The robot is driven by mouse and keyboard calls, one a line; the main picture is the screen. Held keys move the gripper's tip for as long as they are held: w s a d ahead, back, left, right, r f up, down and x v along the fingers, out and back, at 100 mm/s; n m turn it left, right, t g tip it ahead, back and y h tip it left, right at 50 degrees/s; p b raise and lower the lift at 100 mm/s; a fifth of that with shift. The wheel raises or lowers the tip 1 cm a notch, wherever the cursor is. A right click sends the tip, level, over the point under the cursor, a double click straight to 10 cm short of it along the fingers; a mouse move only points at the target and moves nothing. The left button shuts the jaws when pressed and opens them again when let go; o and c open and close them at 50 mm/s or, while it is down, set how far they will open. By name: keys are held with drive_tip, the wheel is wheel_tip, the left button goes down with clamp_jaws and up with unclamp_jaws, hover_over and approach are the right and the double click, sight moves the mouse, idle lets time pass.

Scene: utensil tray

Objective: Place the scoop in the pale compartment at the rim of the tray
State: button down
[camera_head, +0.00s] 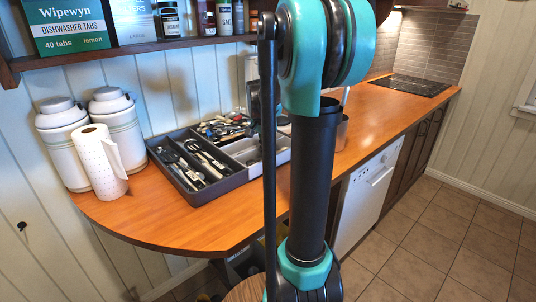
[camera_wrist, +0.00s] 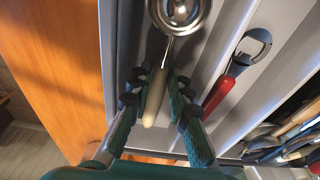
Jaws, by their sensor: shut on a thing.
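The scoop (camera_wrist: 155,98) has a pale handle and a round metal bowl, partly cut off at the top of the wrist view. My gripper (camera_wrist: 156,82) is shut on the handle, one finger on each side. The scoop is over or in a pale grey compartment (camera_wrist: 203,55) beside the rim of the tray (camera_wrist: 110,40); I cannot tell whether it touches the floor. In the head view the tray (camera_head: 195,198) is on the counter, with pale sections (camera_head: 240,147) at its right. My arm hides the scoop and most of the gripper there.
A red-handled bottle opener (camera_wrist: 225,85) lies in the neighbouring compartment. Dark cutlery (camera_head: 190,165) fills the tray's left part, with more utensils (camera_head: 225,127) at the back. A paper towel roll (camera_head: 101,163) and two white canisters stand left. The counter (camera_head: 190,225) in front is clear.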

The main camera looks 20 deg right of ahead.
sight(264, 158)
drive_tip(key=c, duration=1.7)
unclamp_jaws()
drive_tip(key=shift+f, duration=0.1)
wheel_tip(264, 158, up, 12)
drive_tip(key=a, duration=0.1)
drive_tip(key=shift+s+a, duration=0.35)
